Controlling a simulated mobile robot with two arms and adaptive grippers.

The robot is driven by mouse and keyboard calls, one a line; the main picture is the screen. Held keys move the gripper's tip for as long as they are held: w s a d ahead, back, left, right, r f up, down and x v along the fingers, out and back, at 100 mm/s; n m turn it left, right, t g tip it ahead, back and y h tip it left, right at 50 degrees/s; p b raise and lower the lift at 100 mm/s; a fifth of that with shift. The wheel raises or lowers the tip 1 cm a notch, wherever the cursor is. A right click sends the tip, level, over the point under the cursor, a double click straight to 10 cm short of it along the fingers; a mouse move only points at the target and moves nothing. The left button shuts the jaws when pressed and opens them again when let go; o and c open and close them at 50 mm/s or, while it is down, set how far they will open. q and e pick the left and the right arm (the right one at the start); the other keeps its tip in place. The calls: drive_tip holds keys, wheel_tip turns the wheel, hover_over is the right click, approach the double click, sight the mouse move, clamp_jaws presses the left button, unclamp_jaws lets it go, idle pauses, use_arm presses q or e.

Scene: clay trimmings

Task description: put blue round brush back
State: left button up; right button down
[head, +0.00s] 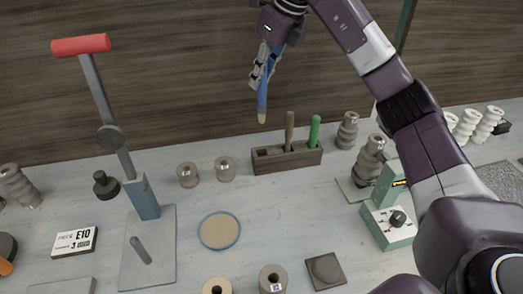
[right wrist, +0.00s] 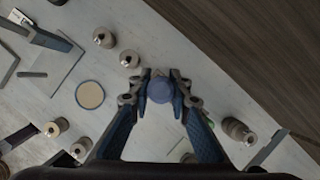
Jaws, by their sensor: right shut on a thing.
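The blue round brush (head: 263,98) hangs nearly upright, pale tip down, in my right gripper (head: 264,68). The gripper is shut on its upper part. In the right wrist view the brush shows end-on as a blue disc (right wrist: 160,90) between the fingers (right wrist: 160,84). A dark wooden rack (head: 287,161) stands on the table below and beyond a gap from the tip. A brown-handled tool (head: 289,132) and a green-handled tool (head: 314,131) stand in it; its left part looks empty. The rack is mostly hidden in the wrist view. My left gripper is not in view.
Two small spools (head: 187,175) stand left of the rack, and stacked grey pieces (head: 347,131) stand to its right. A red-handled press (head: 145,195) rises at the left. A green device (head: 388,222) and a blue-rimmed disc (head: 219,232) lie nearer. A wooden wall closes the back.

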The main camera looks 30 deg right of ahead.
wheel_tip(320, 180, down, 18)
drive_tip(key=p, duration=0.1)
drive_tip(key=shift+r+p, duration=0.15)
drive_tip(key=shift+p, duration=0.2)
drive_tip(key=c, duration=1.8)
unclamp_jaws()
drive_tip(key=b+v, duration=0.1)
drive_tip(key=v, duration=1.1)
drive_tip(key=shift+b, duration=0.3)
